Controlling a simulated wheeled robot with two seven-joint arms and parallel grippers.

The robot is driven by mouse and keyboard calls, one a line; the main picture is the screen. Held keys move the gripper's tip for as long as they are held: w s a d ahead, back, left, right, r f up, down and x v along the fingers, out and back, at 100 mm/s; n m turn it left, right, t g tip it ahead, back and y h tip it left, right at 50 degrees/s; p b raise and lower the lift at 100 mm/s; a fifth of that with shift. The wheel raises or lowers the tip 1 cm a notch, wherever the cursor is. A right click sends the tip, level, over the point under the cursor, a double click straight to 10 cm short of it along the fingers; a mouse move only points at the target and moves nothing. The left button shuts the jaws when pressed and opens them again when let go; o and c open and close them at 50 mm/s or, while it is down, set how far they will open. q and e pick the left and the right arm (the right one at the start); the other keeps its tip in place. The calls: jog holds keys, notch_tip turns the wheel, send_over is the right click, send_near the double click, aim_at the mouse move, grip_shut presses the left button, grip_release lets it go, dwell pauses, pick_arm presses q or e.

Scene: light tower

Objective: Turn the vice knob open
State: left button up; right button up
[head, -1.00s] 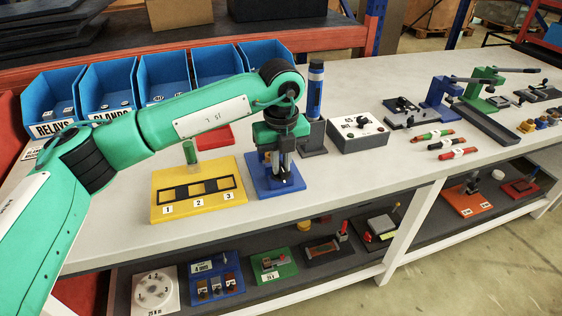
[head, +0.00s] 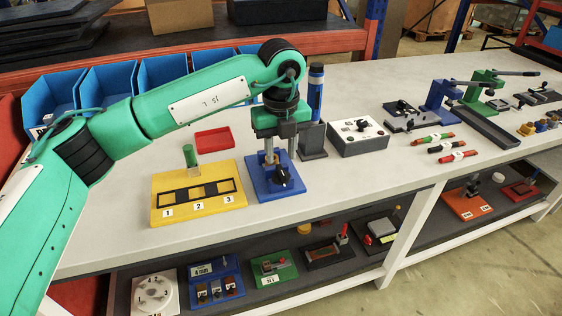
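A blue block-like base (head: 262,190) with a black knob (head: 282,178) on top stands on the bench, just right of the yellow plate. I take it for the vice with its knob. My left gripper (head: 279,158) points down from above at this base. Its two grey fingers stand apart, one to each side, with a gap between them. The fingertips are close above or beside the knob; I cannot tell whether they touch it. The knob's pointer detail is too small to read. My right gripper is not in view.
The yellow plate (head: 165,211) with numbered slots and a green cylinder (head: 189,156) stand to the left, a red tray (head: 214,139) behind. A dark stand (head: 313,142) holding a blue tube and a grey box (head: 358,138) with a dial stand close on the right.

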aim_at(281, 169)
pick_arm(q)
notch_tip(281, 169, up, 10)
jog(key=shift+f, duration=0.2)
